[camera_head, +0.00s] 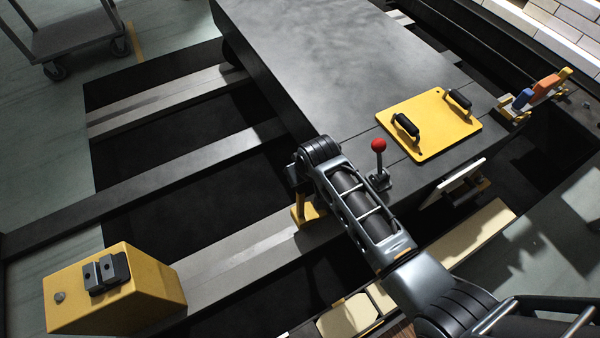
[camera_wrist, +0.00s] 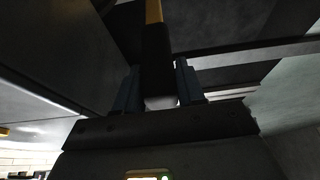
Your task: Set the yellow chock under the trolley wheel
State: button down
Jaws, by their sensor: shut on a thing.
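My gripper (camera_wrist: 158,85) is shut on an upright dark grip with a yellow part above it in the wrist view. This appears to be the yellow chock (camera_wrist: 153,10). In the head view a yellow piece, apparently the same chock (camera_head: 308,210), shows below my wrist, beside the grey deck's left edge and over a steel rail (camera_head: 235,248). My arm hides much of it, and my fingers are hidden there. A dark rounded shape, probably a wheel (camera_head: 230,48), shows under the deck's far left edge. Contact between chock and rail cannot be told.
The large grey deck (camera_head: 330,60) carries a yellow plate (camera_head: 430,122) with two black handles. A red-knobbed lever (camera_head: 379,150) stands near my arm. A yellow block (camera_head: 115,290) stands front left. Dark gaps lie between the rails. A grey cart (camera_head: 75,35) stands far left.

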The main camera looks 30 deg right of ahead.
aim_at(301, 190)
jog(key=shift+w+f+b, duration=0.15)
jog(key=shift+f+b, duration=0.75)
jog(key=shift+f, duration=0.4)
jog(key=shift+w+f+b, duration=0.1)
jog(key=shift+f+b, duration=0.75)
jog(key=shift+f, duration=0.45)
jog(key=shift+p, duration=0.45)
jog(key=shift+f+b, duration=0.5)
jog(key=shift+f, duration=0.2)
dwell(1.2)
jog(key=c, duration=0.7)
grip_release()
jog(key=shift+s+f, duration=0.1)
jog(key=shift+s, duration=0.05)
jog(key=shift+o, duration=0.5)
jog(key=shift+s+f, duration=0.3)
jog(key=shift+w+r, duration=0.1)
jog(key=shift+r, duration=0.15)
